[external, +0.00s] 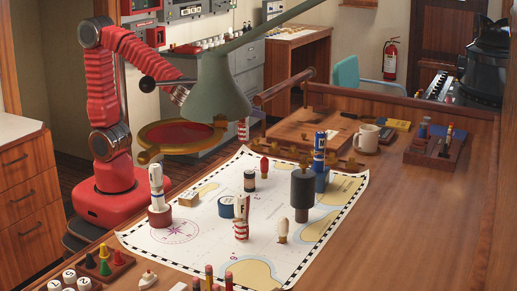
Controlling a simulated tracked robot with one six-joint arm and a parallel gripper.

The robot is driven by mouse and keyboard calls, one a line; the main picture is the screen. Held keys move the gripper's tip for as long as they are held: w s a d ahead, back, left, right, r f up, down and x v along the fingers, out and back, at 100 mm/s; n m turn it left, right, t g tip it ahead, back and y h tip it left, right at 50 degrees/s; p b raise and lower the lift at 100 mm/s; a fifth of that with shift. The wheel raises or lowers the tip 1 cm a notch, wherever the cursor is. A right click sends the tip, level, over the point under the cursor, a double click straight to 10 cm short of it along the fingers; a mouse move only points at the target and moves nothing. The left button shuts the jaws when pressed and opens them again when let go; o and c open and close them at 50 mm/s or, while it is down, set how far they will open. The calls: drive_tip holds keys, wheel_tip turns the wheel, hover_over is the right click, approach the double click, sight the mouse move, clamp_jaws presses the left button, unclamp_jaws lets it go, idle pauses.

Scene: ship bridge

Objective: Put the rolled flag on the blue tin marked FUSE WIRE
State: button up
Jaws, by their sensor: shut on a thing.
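My arm reaches right from its red base, and its wrist goes behind the green lamp shade, which hides most of my gripper. A red-and-white striped roll (242,130), apparently the rolled flag, hangs upright in the air just below the shade's right edge, in line with my arm's end. Its upper part and the jaws on it are hidden. A low round blue tin (226,207) lies on the chart, probably the FUSE WIRE tin; its lettering is too small to read.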

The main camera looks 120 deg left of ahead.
drive_tip(key=w+d+r+m+t+h, duration=0.1)
drive_tip(key=w+d, duration=0.3)
drive_tip(key=d, duration=0.6)
drive_tip(key=w+d+r+m+t+h, duration=0.1)
drive_tip(key=w+d, duration=0.3)
drive_tip(key=d, duration=0.7)
drive_tip(key=w+d+r+m+t+h, duration=0.1)
drive_tip(key=w+d, duration=0.4)
drive_tip(key=d, duration=0.5)
drive_tip(key=shift+d+r+m+t+h, duration=0.15)
drive_tip(key=shift+r+m+t+h, duration=0.15)
drive_tip(key=shift+r+m+h, duration=0.6)
drive_tip(key=shift+f, duration=0.2)
wheel_tip(320, 180, down, 6)
drive_tip(key=shift+f, duration=0.1)
drive_tip(key=shift+f, duration=1.85)
drive_tip(key=shift+f, duration=0.1)
